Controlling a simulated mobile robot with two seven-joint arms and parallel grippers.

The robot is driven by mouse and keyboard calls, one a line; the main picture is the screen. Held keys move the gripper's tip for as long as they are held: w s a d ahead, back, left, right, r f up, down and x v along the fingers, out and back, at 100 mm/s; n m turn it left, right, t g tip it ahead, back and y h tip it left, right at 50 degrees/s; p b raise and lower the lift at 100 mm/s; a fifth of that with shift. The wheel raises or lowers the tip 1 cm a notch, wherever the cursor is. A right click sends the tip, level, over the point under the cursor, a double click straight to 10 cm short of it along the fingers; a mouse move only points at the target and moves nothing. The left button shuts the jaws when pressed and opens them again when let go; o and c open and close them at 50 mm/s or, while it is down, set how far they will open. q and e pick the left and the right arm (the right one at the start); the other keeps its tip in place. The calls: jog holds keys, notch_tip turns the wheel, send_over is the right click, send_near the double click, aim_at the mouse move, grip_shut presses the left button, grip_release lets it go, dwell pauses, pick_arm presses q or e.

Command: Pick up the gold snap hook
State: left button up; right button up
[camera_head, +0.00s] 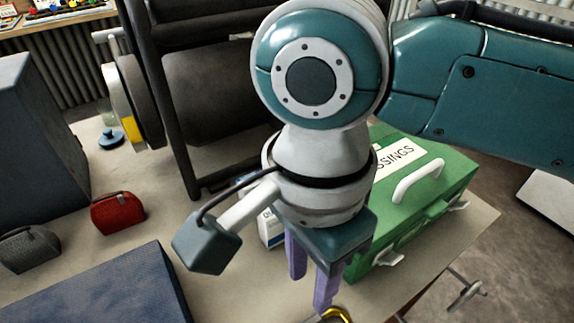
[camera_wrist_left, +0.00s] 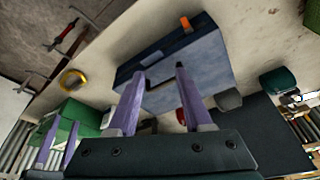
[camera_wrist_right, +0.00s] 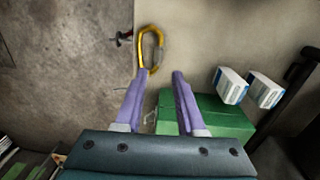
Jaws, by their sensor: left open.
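The gold snap hook (camera_wrist_right: 152,36) is an oval loop lying at the table's edge in the right wrist view. Its lower end shows near my right gripper's left fingertip; I cannot tell whether they touch. In the head view only a bit of the hook (camera_head: 337,313) shows at the bottom edge. My right gripper (camera_wrist_right: 160,74) is open and empty, pointing down in the head view (camera_head: 311,291). My left gripper (camera_wrist_left: 160,72) is open and empty in its wrist view, with the hook (camera_wrist_left: 73,78) to its left. The left gripper is not in the head view.
A green case (camera_head: 425,205) with a white handle stands close beside my right gripper. White boxes (camera_wrist_right: 230,86) lie near it. A blue case (camera_head: 95,290) and a red pouch (camera_head: 118,213) are at the left. Bare table (camera_head: 215,290) lies between.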

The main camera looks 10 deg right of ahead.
jog(key=b, duration=0.1)
send_over(312, 320)
jog(key=f, duration=0.5)
jog(key=shift+w+a+f, duration=0.1)
jog(key=shift+w+a, duration=0.1)
jog(key=shift+a, duration=0.05)
jog(key=f, duration=0.1)
jog(key=f+b, duration=0.1)
jog(key=f, duration=0.3)
jog(key=shift+s+d+b, duration=0.2)
jog(key=shift+d+b, duration=0.05)
jog(key=shift+b, duration=0.05)
jog(key=shift+c, duration=0.2)
grip_shut()
